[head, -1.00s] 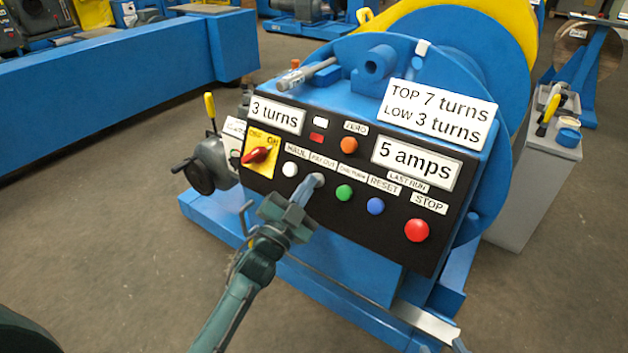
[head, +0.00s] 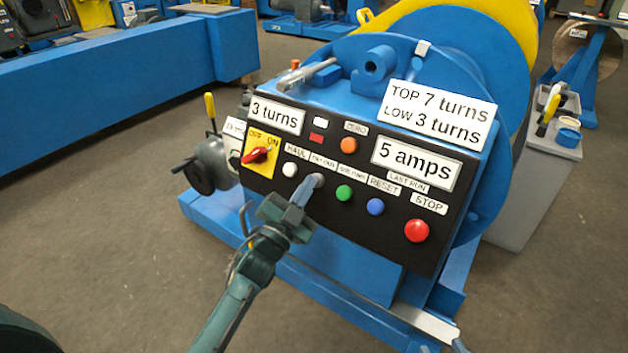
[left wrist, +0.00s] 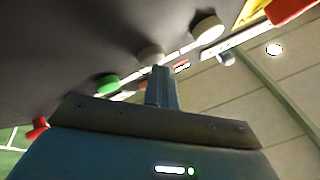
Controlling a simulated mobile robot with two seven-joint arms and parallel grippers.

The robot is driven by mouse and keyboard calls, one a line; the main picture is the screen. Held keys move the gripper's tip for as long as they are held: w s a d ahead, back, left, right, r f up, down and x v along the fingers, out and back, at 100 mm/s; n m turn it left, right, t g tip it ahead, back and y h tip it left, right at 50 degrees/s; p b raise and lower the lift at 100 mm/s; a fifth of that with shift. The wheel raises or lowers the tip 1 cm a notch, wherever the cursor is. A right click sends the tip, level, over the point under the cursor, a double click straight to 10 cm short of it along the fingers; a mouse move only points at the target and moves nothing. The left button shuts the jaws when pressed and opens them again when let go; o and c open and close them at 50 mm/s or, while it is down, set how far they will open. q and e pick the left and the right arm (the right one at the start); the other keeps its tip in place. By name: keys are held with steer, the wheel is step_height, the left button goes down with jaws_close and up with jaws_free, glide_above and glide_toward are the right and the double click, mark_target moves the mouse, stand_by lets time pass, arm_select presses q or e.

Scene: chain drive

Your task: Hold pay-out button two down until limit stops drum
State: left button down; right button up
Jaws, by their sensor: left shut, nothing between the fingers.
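The blue winch's black control panel (head: 290,193) faces me in the head view. My left gripper (head: 303,199) is shut and empty, its fingertips at the grey PAY OUT button (head: 318,180), overlapping its lower edge. In the left wrist view the shut fingers (left wrist: 161,84) reach up to a pale button (left wrist: 151,53); I cannot tell how far it is pressed. The turns display (head: 276,116) reads 3 turns, and the amps display (head: 416,163) reads 5 amps. A plate (head: 440,113) reads TOP 7 turns, LOW 3 turns. My right gripper is not in view.
Beside PAY OUT are the white HAUL button (head: 290,170) and a green button (head: 344,193). A blue RESET button (head: 375,206) and red STOP button (head: 417,230) lie further right. The red switch (head: 256,155) is on the yellow plate. A grey cabinet (head: 535,185) stands right.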

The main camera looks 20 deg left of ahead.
arm_select(q)
steer(key=shift+s+a+r+p, duration=0.3)
steer(key=shift+s+r+p, duration=0.1)
steer(key=shift+s+p, duration=0.3)
steer(key=s+p, duration=0.1)
steer(key=s+a+r+p, duration=0.1)
steer(key=s, duration=0.1)
steer(key=s+r+p, duration=0.1)
steer(key=p, duration=0.1)
steer(key=shift+s+a+r, duration=0.1)
steer(key=shift+s+a, duration=0.05)
steer(key=shift+a, duration=0.1)
